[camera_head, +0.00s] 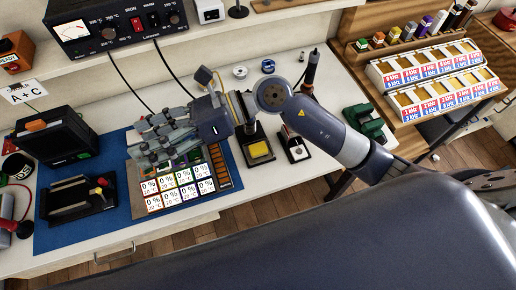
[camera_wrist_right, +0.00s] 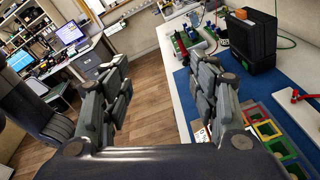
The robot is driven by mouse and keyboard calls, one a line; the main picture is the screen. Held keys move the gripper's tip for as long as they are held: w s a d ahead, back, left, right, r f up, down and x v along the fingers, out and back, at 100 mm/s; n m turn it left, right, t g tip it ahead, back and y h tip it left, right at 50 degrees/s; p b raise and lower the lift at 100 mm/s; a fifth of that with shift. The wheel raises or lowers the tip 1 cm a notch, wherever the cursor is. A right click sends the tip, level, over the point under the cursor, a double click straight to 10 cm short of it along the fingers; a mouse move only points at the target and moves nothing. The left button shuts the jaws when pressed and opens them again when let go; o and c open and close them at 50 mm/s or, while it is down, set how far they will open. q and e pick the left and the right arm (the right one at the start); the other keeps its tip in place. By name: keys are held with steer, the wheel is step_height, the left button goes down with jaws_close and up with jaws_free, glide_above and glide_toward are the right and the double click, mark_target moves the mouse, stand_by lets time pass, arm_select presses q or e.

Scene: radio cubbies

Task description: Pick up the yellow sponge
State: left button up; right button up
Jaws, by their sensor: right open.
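The yellow sponge (camera_head: 259,149) lies in a small black tray (camera_head: 248,159) on the white bench, just right of the blue mat. I cannot make it out in the right wrist view. My right gripper (camera_head: 147,142) is open and empty, left of the sponge and over the back of a labelled tray. Its wrist and forearm pass behind and above the sponge's tray. In the right wrist view the spread fingers (camera_wrist_right: 160,78) have nothing between them. My left gripper is not in view.
The tray with several "0 %" labels (camera_head: 180,190) sits on the blue mat (camera_head: 110,228). A black case (camera_head: 55,135) stands to the left. A small dark stand (camera_head: 296,148) is right of the sponge.

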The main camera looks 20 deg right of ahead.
steer(key=w+d+f+n+h, duration=0.25)
steer(key=d+f+h, duration=0.4)
steer(key=f, duration=0.35)
steer(key=n+h, duration=0.2)
steer(key=h, duration=0.8)
glide_toward(262, 147)
steer(key=f, duration=0.1)
steer(key=f+p, duration=0.1)
steer(key=f, duration=0.1)
steer(key=shift+s+d+y, duration=0.1)
steer(key=shift+d+y, duration=0.1)
steer(key=shift+y, duration=0.05)
steer(key=shift+f+p, duration=0.45)
steer(key=shift+f, duration=0.2)
step_height(262, 147, down, 4)
steer(key=shift+r+p, duration=0.2)
steer(key=shift+p, duration=0.35)
steer(key=shift+f, duration=0.35)
steer(key=c, duration=0.8)
